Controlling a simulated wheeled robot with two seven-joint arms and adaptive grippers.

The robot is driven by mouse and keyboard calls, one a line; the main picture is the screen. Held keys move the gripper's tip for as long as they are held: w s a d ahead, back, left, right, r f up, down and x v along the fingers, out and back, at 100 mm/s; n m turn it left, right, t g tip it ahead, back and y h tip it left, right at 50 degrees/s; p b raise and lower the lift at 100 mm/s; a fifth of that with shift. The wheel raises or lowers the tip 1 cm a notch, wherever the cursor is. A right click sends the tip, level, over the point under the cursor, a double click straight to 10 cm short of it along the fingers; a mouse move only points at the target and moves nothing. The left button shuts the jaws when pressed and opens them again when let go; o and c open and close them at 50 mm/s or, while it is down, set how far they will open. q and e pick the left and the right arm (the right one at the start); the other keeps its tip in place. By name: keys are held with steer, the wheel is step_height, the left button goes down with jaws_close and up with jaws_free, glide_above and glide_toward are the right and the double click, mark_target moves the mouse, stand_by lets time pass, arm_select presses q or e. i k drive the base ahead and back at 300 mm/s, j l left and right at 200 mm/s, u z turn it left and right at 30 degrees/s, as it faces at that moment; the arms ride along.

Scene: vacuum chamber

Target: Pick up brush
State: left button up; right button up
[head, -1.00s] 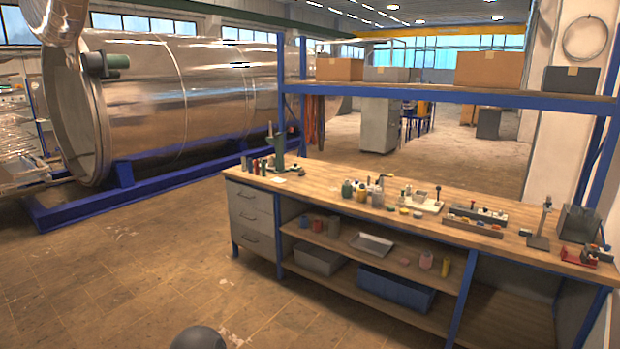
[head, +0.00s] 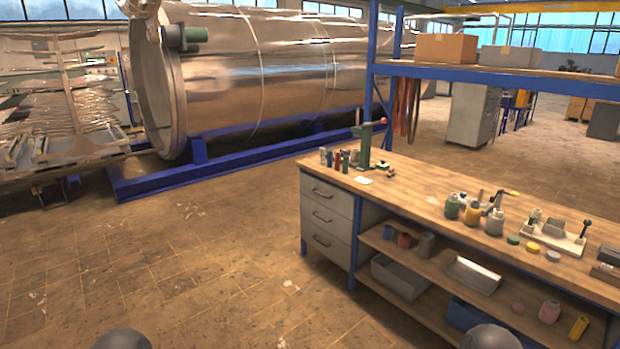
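I cannot make out a brush for certain in the head view. The workbench (head: 415,188) stands at the right with small bottles (head: 472,212), tools and fixtures on its wooden top. Small upright items (head: 335,159) stand at its far left end beside a green upright stand (head: 365,146). Two dark rounded shapes at the bottom edge look like parts of my own body. Neither of my grippers shows.
A large shiny metal cylinder (head: 260,75) lies on a blue floor frame (head: 240,150) at the back. A metal rack (head: 75,110) stands at the far left. A blue shelf beam (head: 500,78) carries cardboard boxes (head: 446,48) above the bench. The floor (head: 190,250) left of the bench is clear.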

mark_target(390, 173)
steer(key=i+j+z, duration=0.1)
steer(key=i, duration=0.4)
steer(key=i+j, duration=0.15)
steer(key=i, duration=0.35)
steer(key=i+j+z, duration=0.15)
steer(key=i, duration=0.35)
steer(key=i+j+z, duration=0.1)
steer(key=i, duration=0.4)
steer(key=j, duration=0.1)
